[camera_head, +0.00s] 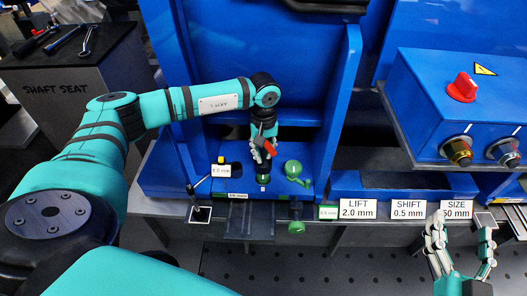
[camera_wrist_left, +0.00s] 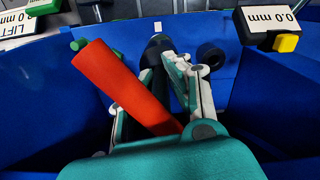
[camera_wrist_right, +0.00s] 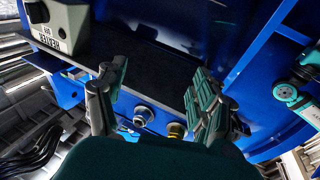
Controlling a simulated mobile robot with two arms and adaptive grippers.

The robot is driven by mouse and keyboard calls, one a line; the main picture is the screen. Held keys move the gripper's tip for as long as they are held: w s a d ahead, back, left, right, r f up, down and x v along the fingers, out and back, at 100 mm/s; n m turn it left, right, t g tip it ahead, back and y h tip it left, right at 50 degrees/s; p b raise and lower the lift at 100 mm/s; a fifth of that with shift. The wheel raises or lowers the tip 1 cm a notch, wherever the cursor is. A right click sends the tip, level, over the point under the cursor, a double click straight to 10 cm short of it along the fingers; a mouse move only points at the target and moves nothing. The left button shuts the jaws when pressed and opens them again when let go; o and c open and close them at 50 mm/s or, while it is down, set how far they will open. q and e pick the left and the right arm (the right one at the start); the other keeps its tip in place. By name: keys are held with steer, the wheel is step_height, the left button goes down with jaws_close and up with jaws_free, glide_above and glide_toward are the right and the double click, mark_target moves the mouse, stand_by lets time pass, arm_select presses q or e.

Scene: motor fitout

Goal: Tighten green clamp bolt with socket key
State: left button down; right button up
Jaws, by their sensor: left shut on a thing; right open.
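My left gripper (camera_head: 263,158) is shut on the socket key, low in the blue fixture. The key's red handle (camera_wrist_left: 125,88) sticks out beside the fingers in the left wrist view, and its red part (camera_head: 270,147) shows small in the head view. A dark shaft runs down between the fingers (camera_wrist_left: 172,72) to a dark round end. The key's contact with any bolt is hidden. A green knob with a lever (camera_head: 294,170) stands just right of the gripper. I cannot tell which green part is the clamp bolt. My right gripper (camera_head: 462,246) is open and empty at lower right.
A 0.0 mm gauge (camera_head: 221,170) stands left of the left gripper. Blue walls (camera_head: 340,110) flank it. LIFT, SHIFT and SIZE signs (camera_head: 407,209) line the front edge. A blue control box (camera_head: 430,90) with a red knob (camera_head: 462,87) is at right. Tools (camera_head: 88,40) lie at upper left.

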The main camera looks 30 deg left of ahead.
arm_select(q)
steer(key=shift+r+p, duration=0.35)
steer(key=shift+r, duration=0.55)
arm_select(e)
steer(key=shift+s+d+f+g+h, duration=0.15)
steer(key=shift+f+g, duration=0.4)
steer(key=shift+f, duration=0.3)
steer(key=shift+s+d+f+g+h, duration=0.1)
steer(key=shift+d+f+g+h, duration=0.1)
steer(key=shift+f+g, duration=0.5)
steer(key=shift+s+d+f+g+h, duration=0.15)
steer(key=shift+f+g, duration=0.2)
steer(key=shift+f, duration=0.7)
steer(key=shift+w, duration=0.1)
